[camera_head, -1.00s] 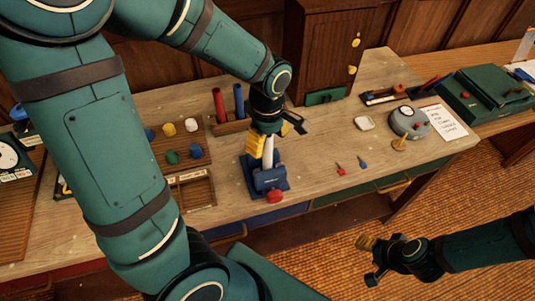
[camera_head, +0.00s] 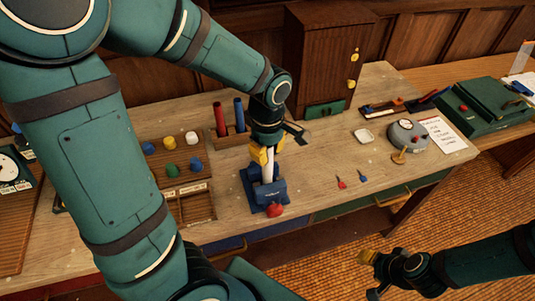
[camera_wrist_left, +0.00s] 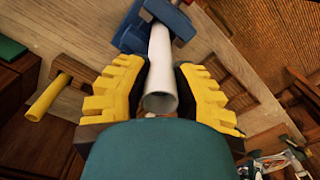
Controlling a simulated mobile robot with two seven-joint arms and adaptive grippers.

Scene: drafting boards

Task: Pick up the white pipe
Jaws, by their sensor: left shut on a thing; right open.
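The white pipe (camera_head: 267,173) stands roughly upright at the blue vise (camera_head: 268,197) near the bench's front edge. My left gripper (camera_head: 266,154) is shut on the pipe's upper part. In the left wrist view the pipe (camera_wrist_left: 159,65) lies between the yellow finger pads, its round open end facing the camera. Its far end meets the blue vise (camera_wrist_left: 168,16); I cannot tell how tightly it is held there. My right gripper (camera_head: 372,275) is open and empty, low in front of the bench, partly cut off by the frame's bottom edge.
A red knob (camera_head: 275,210) sits at the vise's front. A tray of coloured pegs (camera_head: 204,207) is at the left, with a rack of red and blue tubes (camera_head: 232,138) behind. The bench right of the vise is mostly clear.

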